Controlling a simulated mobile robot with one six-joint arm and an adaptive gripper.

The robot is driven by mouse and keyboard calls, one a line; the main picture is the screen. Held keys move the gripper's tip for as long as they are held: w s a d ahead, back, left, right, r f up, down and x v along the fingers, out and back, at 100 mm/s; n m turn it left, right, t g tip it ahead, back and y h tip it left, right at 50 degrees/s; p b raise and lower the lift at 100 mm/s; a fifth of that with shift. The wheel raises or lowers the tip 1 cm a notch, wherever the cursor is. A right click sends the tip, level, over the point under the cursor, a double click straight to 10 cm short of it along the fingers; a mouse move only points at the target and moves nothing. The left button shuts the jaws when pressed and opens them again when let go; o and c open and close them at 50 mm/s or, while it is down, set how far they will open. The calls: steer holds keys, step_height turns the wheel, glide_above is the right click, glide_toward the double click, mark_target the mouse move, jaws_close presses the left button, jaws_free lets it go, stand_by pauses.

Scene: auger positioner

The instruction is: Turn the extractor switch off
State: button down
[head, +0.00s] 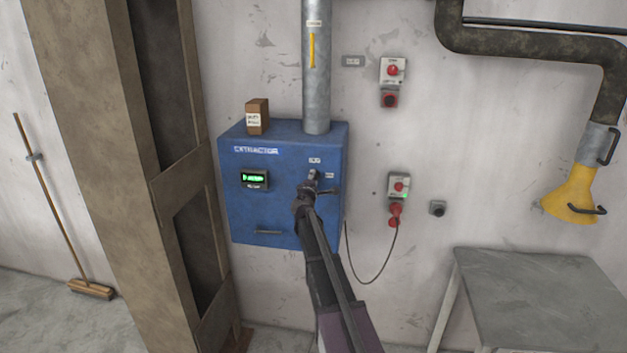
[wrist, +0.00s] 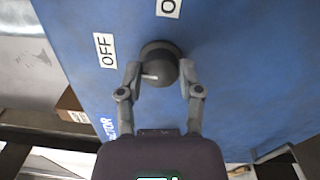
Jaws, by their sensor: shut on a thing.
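The blue extractor box (head: 275,215) hangs on the wall with a lit green display (head: 255,179) on its front. Its switch is a dark round knob (wrist: 158,62), with an OFF label (wrist: 105,50) to its upper left in the wrist view and a partly cut-off label starting with O (wrist: 169,8) above it. A short white mark on the knob points left in the wrist view. My gripper (wrist: 160,80) is shut on the knob, one finger on each side. In the head view my gripper (head: 312,183) covers most of the knob.
A small brown box (head: 257,117) and a grey pipe (head: 316,70) stand on top of the extractor. Switch boxes (head: 392,75) (head: 399,188) and a hanging cable are to the right. A grey table (head: 540,285) is at lower right; a wide brown post (head: 105,150) is at left.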

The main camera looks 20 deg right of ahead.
steer(key=shift+c, duration=1.3)
jaws_free()
steer(key=shift+m, duration=0.5)
steer(key=s+a+m, duration=0.8)
steer(key=s+m, duration=0.3)
steer(key=m, duration=0.7)
steer(key=s+a+f+g+y+b, duration=0.1)
steer(key=s+a+f+g+b, duration=0.1)
steer(key=s+f+g, duration=0.2)
steer(key=s+a+f+g+y+b, duration=0.1)
steer(key=s+f+g, duration=0.4)
steer(key=s+f, duration=0.5)
step_height(320, 180, down, 4)
steer(key=shift+a+r+b, duration=0.25)
steer(key=shift+a+b, duration=0.2)
steer(key=shift+b, duration=0.65)
